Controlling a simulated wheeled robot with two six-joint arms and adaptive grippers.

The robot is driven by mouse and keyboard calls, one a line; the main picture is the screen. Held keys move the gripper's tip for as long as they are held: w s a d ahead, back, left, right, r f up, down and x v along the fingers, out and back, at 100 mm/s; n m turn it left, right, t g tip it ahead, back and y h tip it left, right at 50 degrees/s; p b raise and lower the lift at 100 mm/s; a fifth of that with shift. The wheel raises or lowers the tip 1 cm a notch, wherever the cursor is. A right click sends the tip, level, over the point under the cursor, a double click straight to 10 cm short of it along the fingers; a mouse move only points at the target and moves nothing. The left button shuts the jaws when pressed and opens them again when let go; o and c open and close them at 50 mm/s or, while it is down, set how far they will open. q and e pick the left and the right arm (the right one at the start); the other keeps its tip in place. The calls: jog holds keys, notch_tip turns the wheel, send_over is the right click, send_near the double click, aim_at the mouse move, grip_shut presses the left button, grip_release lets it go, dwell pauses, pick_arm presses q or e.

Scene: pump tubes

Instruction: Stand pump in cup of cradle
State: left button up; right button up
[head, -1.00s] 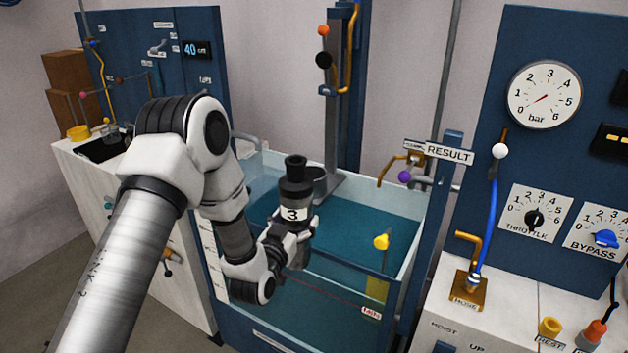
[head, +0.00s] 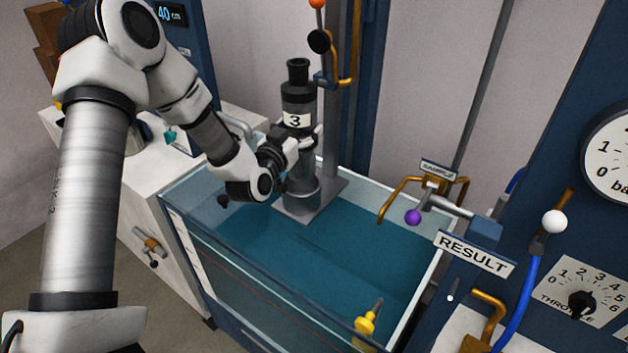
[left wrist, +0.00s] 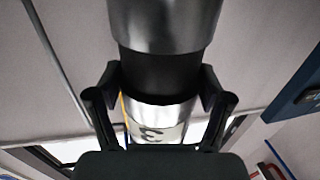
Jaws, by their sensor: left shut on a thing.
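The pump (head: 298,97), a dark and silver cylinder with a narrow black neck and a white "3" label, stands upright in my left gripper (head: 302,143). The gripper is shut around its body below the label. In the left wrist view the fingers (left wrist: 158,88) lie on both sides of the pump's black band (left wrist: 158,78). The cradle's grey cup (head: 300,195) is directly below the pump, on a flat plate (head: 322,203) over the tank. The pump's lower end lines up with the cup; I cannot tell how deep it sits. My right gripper is out of view.
The glass tank (head: 330,245) of blue-green water lies below. The cradle's mast, with an orange ball and bent pipe (head: 355,50), rises behind the pump. The RESULT sign (head: 474,254) and a tap with a purple ball (head: 413,217) are right. A yellow fitting (head: 366,325) is in front.

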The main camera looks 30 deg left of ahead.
aim_at(295, 168)
pick_arm(q)
jog(key=shift+w+r, duration=0.15)
jog(key=f, duration=0.2)
jog(key=f+p, duration=0.1)
jog(key=f, duration=0.5)
jog(key=shift+s+d+f+p, duration=0.1)
jog(key=shift+s+f+p, duration=0.05)
jog(key=shift+s+p, duration=0.25)
jog(key=shift+w+f, duration=0.1)
jog(key=shift+f, duration=0.25)
jog(key=o, duration=1.7)
jog(key=shift+f, duration=0.2)
jog(key=shift+c, duration=0.2)
jog(key=shift+o, duration=0.4)
jog(key=shift+s+d+r, duration=0.1)
jog(key=shift+s+r, duration=0.05)
jog(key=shift+s, duration=0.15)
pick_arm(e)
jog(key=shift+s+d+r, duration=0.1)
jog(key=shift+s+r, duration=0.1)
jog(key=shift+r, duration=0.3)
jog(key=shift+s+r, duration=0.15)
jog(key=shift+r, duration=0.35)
